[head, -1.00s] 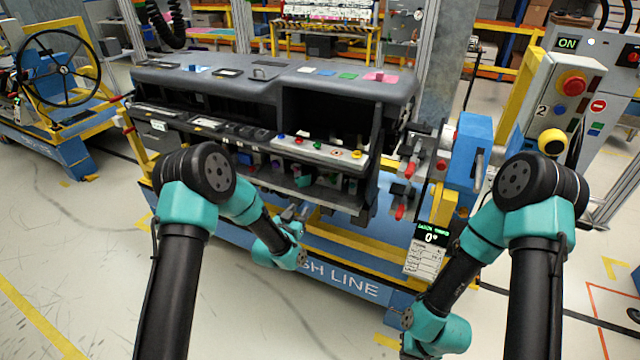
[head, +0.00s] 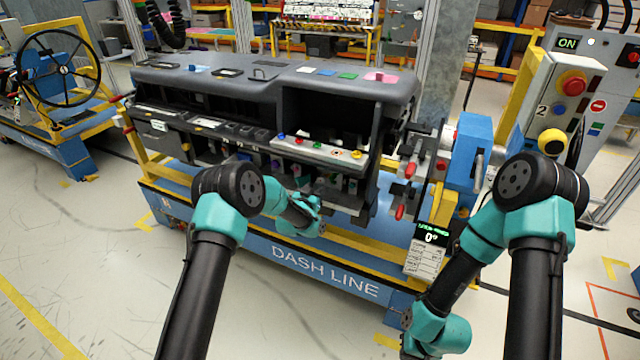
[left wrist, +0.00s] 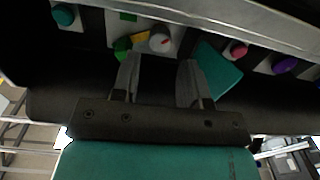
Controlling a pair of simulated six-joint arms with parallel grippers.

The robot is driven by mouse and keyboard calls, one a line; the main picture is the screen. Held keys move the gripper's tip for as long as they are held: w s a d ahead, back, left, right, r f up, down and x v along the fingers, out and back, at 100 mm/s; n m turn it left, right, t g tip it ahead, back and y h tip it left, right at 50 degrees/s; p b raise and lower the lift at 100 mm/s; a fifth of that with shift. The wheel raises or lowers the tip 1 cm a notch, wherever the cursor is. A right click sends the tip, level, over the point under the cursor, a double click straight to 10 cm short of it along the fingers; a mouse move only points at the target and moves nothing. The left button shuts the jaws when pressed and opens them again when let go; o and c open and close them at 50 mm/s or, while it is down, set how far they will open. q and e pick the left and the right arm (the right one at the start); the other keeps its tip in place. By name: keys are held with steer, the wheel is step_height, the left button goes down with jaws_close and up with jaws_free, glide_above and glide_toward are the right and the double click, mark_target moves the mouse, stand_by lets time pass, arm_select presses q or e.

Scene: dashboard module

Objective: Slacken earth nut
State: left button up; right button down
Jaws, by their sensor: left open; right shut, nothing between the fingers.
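The dashboard module (head: 270,85) stands on its blue and yellow carrier. My left gripper (left wrist: 160,65) reaches into its lower front opening. In the left wrist view its two fingers are apart, with nothing seen held between them. A green and yellow piece (left wrist: 123,47) lies just beyond the left finger. A pale round knob with a red mark (left wrist: 160,41) shows beyond the gap between the fingers. I cannot tell which of these is the earth nut. A teal block (left wrist: 218,72) shows beside the right finger. My right arm is folded low at the right; its gripper does not show.
In the left wrist view a red knob (left wrist: 238,50), a purple knob (left wrist: 285,64) and a green knob (left wrist: 63,15) sit near the fingers. Red-handled clamps (head: 405,190) stand at the module's right end. A display (head: 430,237) reads 0°. The control box (head: 565,95) stands further right.

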mark_target(321, 180)
arm_select(q)
steer(key=shift+x, duration=2.2)
steer(key=c, duration=0.7)
steer(key=shift+o, duration=0.2)
